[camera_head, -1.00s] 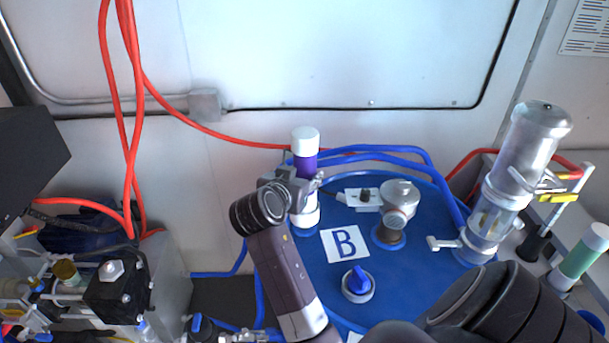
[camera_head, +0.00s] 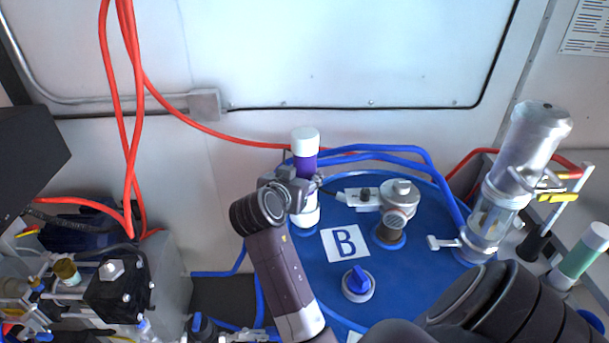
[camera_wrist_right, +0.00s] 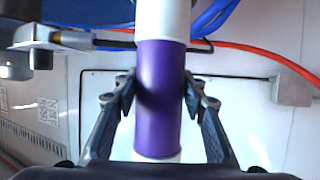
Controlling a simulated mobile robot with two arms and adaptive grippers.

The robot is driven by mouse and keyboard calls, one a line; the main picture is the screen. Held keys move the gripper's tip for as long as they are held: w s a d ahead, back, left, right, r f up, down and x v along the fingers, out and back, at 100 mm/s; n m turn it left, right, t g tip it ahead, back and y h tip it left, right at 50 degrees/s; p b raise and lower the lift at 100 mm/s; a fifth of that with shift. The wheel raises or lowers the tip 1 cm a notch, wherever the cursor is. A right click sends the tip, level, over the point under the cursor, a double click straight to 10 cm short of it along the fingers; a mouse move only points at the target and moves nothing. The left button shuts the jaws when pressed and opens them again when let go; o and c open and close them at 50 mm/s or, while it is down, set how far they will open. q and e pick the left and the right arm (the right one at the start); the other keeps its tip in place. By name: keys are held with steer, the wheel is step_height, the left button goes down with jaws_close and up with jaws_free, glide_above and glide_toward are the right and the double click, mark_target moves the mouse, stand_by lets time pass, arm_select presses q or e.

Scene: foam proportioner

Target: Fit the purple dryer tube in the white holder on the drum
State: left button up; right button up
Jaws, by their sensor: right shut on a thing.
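The purple dryer tube (camera_head: 304,167) has white ends and stands upright at the back left of the blue drum (camera_head: 330,275). It also shows in the right wrist view (camera_wrist_right: 158,95), running up and down the middle. My right gripper (camera_head: 303,190) is shut on the tube's purple part, with one finger on each side (camera_wrist_right: 160,103). A white section (camera_head: 306,212) shows below the gripper, above a blue ring on the drum. I cannot tell where the tube's white lower end stops and the white holder starts, or whether the tube is seated. My left gripper is not in view.
A metal valve fitting (camera_head: 399,205) stands close to the right of the tube. A blue knob (camera_head: 358,282) is nearer on the drum, and a tall clear-and-silver cylinder (camera_head: 505,185) stands at its right. Blue hoses (camera_head: 385,151) pass behind the tube. A pump unit (camera_head: 115,285) is at left.

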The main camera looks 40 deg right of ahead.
steer(key=shift+f+b, duration=0.3)
steer(key=shift+f, duration=0.1)
steer(key=o, duration=1.2)
